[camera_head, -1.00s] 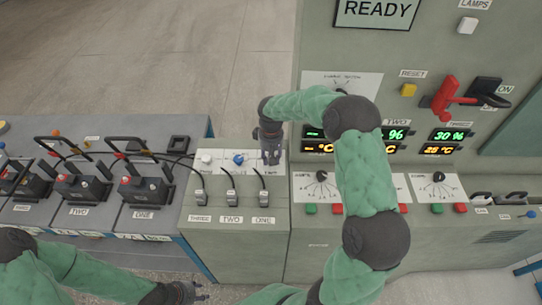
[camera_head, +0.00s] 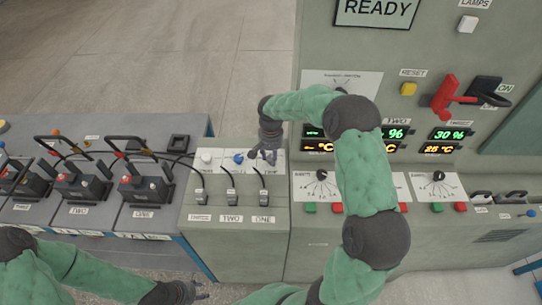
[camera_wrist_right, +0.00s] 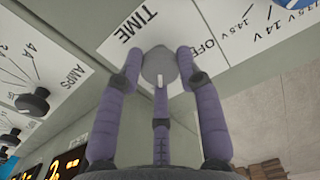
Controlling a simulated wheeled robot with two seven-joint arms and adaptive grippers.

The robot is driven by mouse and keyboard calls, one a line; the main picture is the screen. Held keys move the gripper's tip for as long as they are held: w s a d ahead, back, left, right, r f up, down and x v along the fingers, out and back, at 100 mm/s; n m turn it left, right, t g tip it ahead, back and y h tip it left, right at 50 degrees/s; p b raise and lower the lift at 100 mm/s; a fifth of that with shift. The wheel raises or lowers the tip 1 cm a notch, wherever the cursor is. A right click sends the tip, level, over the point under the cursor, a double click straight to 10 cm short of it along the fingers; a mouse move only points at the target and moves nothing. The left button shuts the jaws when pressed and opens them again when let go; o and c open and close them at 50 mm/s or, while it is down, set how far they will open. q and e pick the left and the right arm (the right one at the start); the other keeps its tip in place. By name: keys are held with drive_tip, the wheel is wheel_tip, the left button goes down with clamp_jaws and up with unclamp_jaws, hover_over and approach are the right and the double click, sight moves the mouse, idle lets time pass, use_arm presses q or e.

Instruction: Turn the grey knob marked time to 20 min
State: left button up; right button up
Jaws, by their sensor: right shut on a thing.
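The grey knob (camera_wrist_right: 157,66) marked TIME shows in the right wrist view, between the fingertips of my right gripper (camera_wrist_right: 160,68). Two fingers press its sides, and a third comes from below. A white pointer mark on the knob faces the bottom of that picture. The word TIME (camera_wrist_right: 138,24) is above left of the knob and OFF (camera_wrist_right: 208,48) is to its right. Fingers hide other parts of the dial, and I see no 20 mark. In the head view my right gripper (camera_head: 263,157) covers the knob. My left gripper (camera_head: 197,291) is low, away from the panel; its jaw opening is unclear.
A blue knob (camera_head: 239,158) and a white knob (camera_head: 206,157) sit left of my right gripper. Levers with cables (camera_head: 231,196) stand just in front. Batteries (camera_head: 143,188) line the left bench. The tall panel (camera_head: 318,40) rises behind on the right.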

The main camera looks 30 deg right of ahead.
drive_tip(key=shift+m, duration=0.3)
drive_tip(key=o, duration=1.1)
drive_tip(key=shift+o, duration=0.2)
wheel_tip(320, 180, up, 12)
drive_tip(key=shift+f, duration=0.1)
idle(0.4)
